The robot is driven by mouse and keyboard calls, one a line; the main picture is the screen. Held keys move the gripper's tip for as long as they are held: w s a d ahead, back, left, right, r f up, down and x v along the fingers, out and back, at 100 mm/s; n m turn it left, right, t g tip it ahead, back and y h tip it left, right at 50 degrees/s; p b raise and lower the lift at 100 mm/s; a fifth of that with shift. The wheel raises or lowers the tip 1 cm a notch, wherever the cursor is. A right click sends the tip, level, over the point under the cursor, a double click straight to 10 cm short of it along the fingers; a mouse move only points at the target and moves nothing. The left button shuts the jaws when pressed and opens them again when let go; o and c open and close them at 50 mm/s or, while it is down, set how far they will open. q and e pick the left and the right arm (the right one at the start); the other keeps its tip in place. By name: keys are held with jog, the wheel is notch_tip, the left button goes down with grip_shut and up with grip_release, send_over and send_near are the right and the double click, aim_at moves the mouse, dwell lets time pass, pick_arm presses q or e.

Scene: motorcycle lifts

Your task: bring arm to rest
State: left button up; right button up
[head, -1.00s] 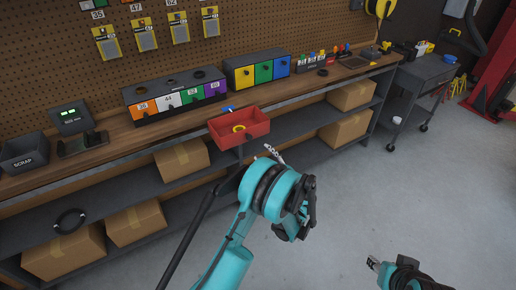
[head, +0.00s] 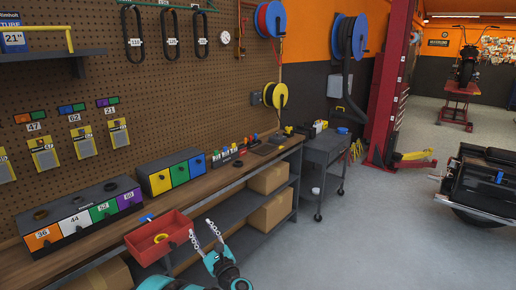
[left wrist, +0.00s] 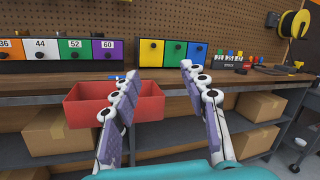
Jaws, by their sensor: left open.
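My left gripper (head: 205,232) is at the bottom of the head view, in front of the workbench (head: 225,182). Its two fingers stand apart and point up toward the bench, with nothing between them. In the left wrist view the open fingers (left wrist: 158,85) frame the bench edge. A red open bin (head: 160,238) sticks out at the bench's front edge, just left of the gripper. The red bin also shows in the left wrist view (left wrist: 85,112), partly behind the left finger; I cannot tell whether they touch. My right gripper is not in view.
A drawer unit with numbered coloured fronts (head: 80,215) and a yellow, green and blue drawer unit (head: 172,172) stand on the bench. Cardboard boxes (head: 268,178) sit on shelves below. A grey cart (head: 325,160) stands beyond.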

pick_arm(q)
jog(key=d+r+m+t+h, duration=0.4)
jog(key=r+m+h, duration=0.2)
jog(key=r+m, duration=0.45)
jog(key=s+d+r+m+g+h, duration=0.2)
jog(key=s+d+m+h, duration=0.45)
jog(key=m, duration=0.95)
jog(key=s+a+f+m+g, duration=0.2)
jog(key=s+f+m, duration=0.3)
jog(key=s, duration=0.4)
jog(key=s+a+f+m+g, duration=0.3)
jog(key=s+f+m+g, duration=0.2)
jog(key=s+m, duration=0.3)
jog(key=s+a+f+m+g, duration=0.3)
jog(key=s+f+m, duration=0.4)
jog(key=s, duration=0.4)
jog(key=shift+g+y, duration=0.35)
jog(key=shift+g, duration=0.25)
jog(key=shift+f, duration=0.1)
